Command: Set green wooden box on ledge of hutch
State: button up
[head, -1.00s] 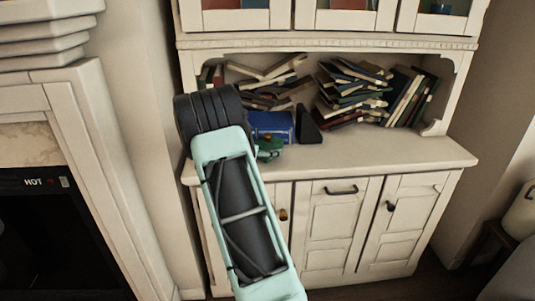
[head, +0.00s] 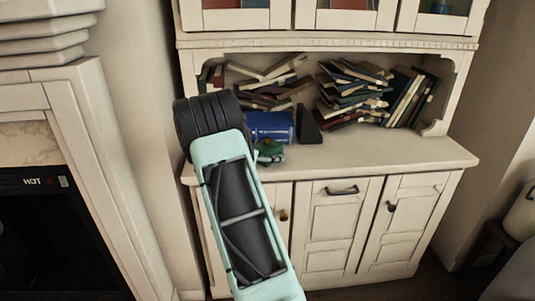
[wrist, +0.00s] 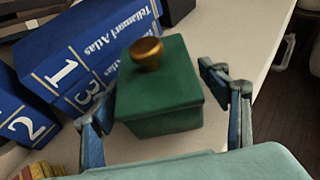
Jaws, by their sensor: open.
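The green wooden box (wrist: 160,92) with a gold knob on its lid shows in the middle of the wrist view. It appears upright on the white ledge of the hutch (head: 390,150). My gripper (wrist: 163,108) is open, with one finger to the left of the box and one to the right. The right finger is visibly apart from the box; the left finger is close to its side, and I cannot tell if it touches. In the head view the box (head: 268,150) is small and partly hidden behind my arm.
Blue atlas volumes (wrist: 85,55) lie close behind and left of the box. A dark wedge-shaped object (head: 308,125) stands beside them. Piles of books (head: 350,92) fill the back of the hutch. The ledge's right front is clear.

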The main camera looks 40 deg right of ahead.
jog(key=shift+r, duration=0.1)
jog(key=shift+r+p, duration=0.25)
jog(key=shift+p, duration=0.2)
jog(key=v, duration=1.2)
jog(key=shift+f, duration=0.2)
